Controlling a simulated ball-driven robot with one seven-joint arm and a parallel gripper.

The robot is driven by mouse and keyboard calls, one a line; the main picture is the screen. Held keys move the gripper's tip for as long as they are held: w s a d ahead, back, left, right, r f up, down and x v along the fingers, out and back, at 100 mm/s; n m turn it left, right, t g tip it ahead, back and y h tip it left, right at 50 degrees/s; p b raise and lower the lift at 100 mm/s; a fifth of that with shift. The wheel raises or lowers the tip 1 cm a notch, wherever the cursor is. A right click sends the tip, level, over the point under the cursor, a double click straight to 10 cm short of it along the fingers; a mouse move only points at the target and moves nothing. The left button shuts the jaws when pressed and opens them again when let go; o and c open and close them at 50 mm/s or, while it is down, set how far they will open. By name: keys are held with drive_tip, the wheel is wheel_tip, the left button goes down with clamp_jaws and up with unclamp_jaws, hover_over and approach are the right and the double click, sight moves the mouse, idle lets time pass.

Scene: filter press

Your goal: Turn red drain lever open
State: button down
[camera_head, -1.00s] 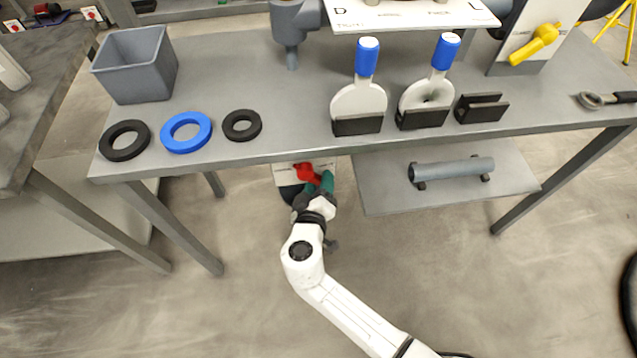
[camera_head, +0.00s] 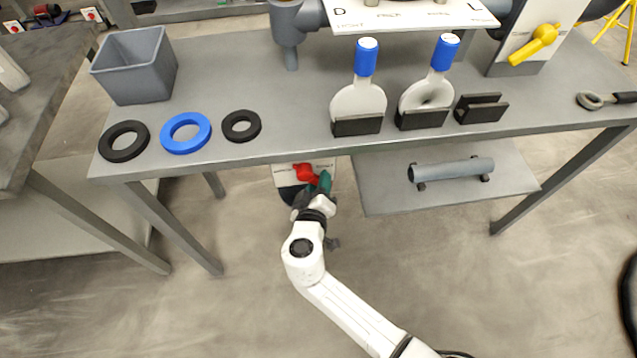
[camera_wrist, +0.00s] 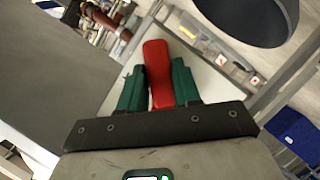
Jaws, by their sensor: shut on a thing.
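The red drain lever (camera_head: 306,173) sits on a white plate (camera_head: 285,174) below the front edge of the table. In the wrist view the red lever (camera_wrist: 158,75) stands between the two green fingers of my gripper (camera_wrist: 159,88), which are shut on it. In the head view my gripper (camera_head: 320,185) reaches the lever from below and to the right. The lever's pivot is partly hidden by the table edge and my gripper.
The grey table (camera_head: 260,95) overhangs the lever. A lower shelf (camera_head: 375,190) with a grey pipe (camera_head: 452,169) is to the right. Table legs (camera_head: 170,225) stand to the left. A dark round part (camera_wrist: 250,18) is close by in the wrist view. The floor around my arm is clear.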

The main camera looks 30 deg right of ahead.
drive_tip(key=shift+f, duration=0.1)
idle(0.3)
drive_tip(key=a+m+y+b, duration=0.1)
drive_tip(key=m+y+b, duration=0.1)
drive_tip(key=b, duration=0.3)
drive_tip(key=w+a+m+t+y+b, duration=0.1)
drive_tip(key=a+m+y+b, duration=0.1)
drive_tip(key=m+b, duration=0.2)
drive_tip(key=a+f+m+y+b, duration=0.1)
drive_tip(key=m+y+b, duration=0.1)
drive_tip(key=b, duration=0.3)
drive_tip(key=shift+w+a+m+t+b, duration=0.2)
drive_tip(key=shift+a+m+t+b, duration=0.15)
drive_tip(key=shift+m, duration=0.35)
drive_tip(key=shift+w+a+r+m+t+y+b, duration=0.1)
drive_tip(key=shift+a+r+m+t+y+b, duration=0.25)
drive_tip(key=shift+m+b, duration=0.45)
drive_tip(key=shift+w+a+r+m+t+y+b, duration=0.1)
drive_tip(key=shift+a+r+m+y+b, duration=0.1)
drive_tip(key=shift+m+y+b, duration=0.45)
drive_tip(key=shift+b, duration=0.3)
drive_tip(key=c, duration=0.9)
unclamp_jaws()
drive_tip(key=shift+r, duration=0.1)
